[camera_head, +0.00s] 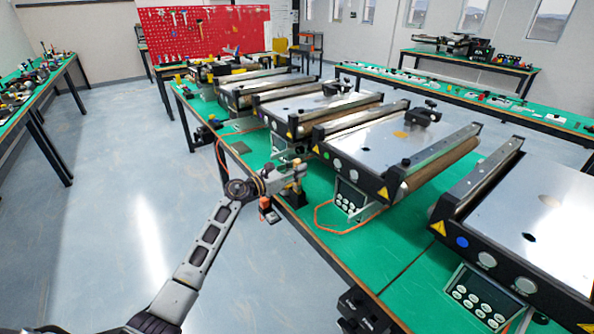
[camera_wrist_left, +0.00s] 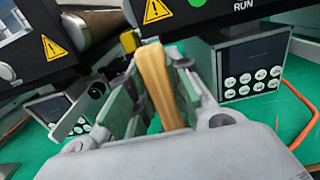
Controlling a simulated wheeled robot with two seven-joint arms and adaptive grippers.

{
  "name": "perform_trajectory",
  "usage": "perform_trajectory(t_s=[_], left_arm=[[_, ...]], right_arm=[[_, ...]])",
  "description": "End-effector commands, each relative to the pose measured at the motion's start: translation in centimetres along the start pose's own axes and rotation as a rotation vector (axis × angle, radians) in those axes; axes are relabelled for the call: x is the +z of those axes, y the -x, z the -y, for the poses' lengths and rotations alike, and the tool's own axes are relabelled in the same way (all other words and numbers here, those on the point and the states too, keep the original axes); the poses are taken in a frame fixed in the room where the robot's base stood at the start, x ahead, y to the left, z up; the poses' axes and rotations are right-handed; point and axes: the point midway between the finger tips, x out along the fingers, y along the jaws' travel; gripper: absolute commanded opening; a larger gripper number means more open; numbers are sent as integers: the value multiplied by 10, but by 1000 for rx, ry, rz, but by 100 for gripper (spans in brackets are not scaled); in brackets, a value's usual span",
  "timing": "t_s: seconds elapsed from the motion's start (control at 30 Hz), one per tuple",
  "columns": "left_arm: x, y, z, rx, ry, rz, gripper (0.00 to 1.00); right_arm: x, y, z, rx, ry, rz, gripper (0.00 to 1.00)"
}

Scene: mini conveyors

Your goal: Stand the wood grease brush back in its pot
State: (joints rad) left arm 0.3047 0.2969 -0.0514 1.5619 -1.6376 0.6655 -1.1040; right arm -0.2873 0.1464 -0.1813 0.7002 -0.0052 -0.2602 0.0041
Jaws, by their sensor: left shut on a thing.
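The wood grease brush shows in the left wrist view as a tan wooden handle (camera_wrist_left: 155,78) between the green-padded fingers of my left gripper (camera_wrist_left: 152,66). The gripper is shut on it; the brush's far end is not clear. In the head view my left gripper (camera_head: 297,168) is over the near edge of the green table, in front of the conveyors. A small dark upright thing with a yellowish top (camera_head: 297,197) is just below it; I cannot tell whether it is the pot. My right gripper is not in view.
Several mini conveyors stand in a row on the green table (camera_head: 405,277); the closest to the gripper (camera_head: 292,104) has a control box below it. An orange cable (camera_head: 330,228) loops on the tabletop. A keypad box (camera_wrist_left: 252,68) stands close by in the wrist view.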

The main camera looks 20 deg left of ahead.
Motion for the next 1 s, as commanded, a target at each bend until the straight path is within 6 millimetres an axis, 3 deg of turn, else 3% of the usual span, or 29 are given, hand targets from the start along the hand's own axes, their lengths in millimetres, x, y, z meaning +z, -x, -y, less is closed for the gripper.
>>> perform_trajectory(t_s=[1.0], left_arm=[[-9,0,0,0,0,0,0]], right_arm=[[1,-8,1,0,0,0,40]])
